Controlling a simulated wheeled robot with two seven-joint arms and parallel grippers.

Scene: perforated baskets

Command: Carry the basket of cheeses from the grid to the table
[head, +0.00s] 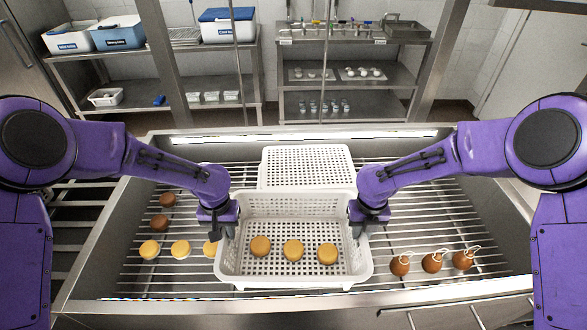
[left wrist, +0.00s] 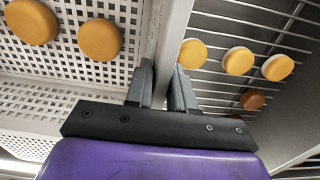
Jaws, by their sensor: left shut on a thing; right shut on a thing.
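A white perforated basket (head: 295,272) stands on the metal grid (head: 420,210) in front of me, with three round orange cheeses (head: 293,250) in a row on its floor. My left gripper (head: 222,230) is shut on the basket's left wall; the left wrist view shows its fingers (left wrist: 162,88) on either side of that wall. My right gripper (head: 361,228) is shut on the basket's right wall. I cannot tell whether the basket is touching the grid or just above it.
Loose orange cheeses (head: 180,249) and brown ones (head: 159,222) lie left on the grid. Brown tied cheeses (head: 432,262) are at right. A raised metal rim (head: 300,309) surrounds the grid. Shelves (head: 350,75) stand at the back.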

